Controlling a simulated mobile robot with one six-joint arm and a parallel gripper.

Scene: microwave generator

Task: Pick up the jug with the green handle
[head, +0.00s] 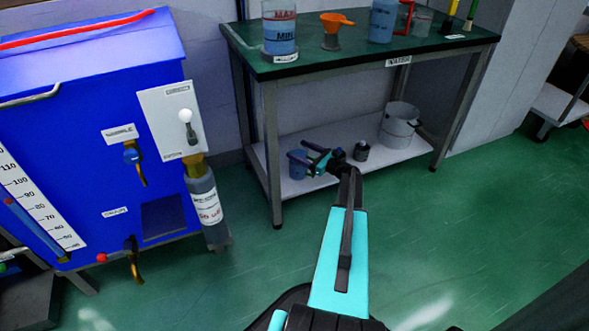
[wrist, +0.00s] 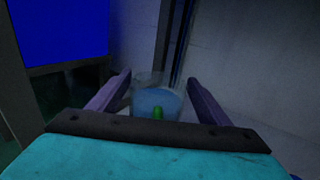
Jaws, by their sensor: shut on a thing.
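The jug with the green handle (wrist: 158,98) is clear and holds blue liquid. In the wrist view it sits between the two fingers of my gripper (wrist: 157,79), its green handle (wrist: 158,113) facing the camera. In the head view the jug (head: 297,164) looks bluish and stands at the left of the table's lower shelf, partly covered by my gripper (head: 313,160). My gripper is shut on the jug. The exact finger contact is dark and hard to see. I cannot tell whether the jug is clear of the shelf.
A blue cabinet (head: 60,110) stands left. Green floor is open at right.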

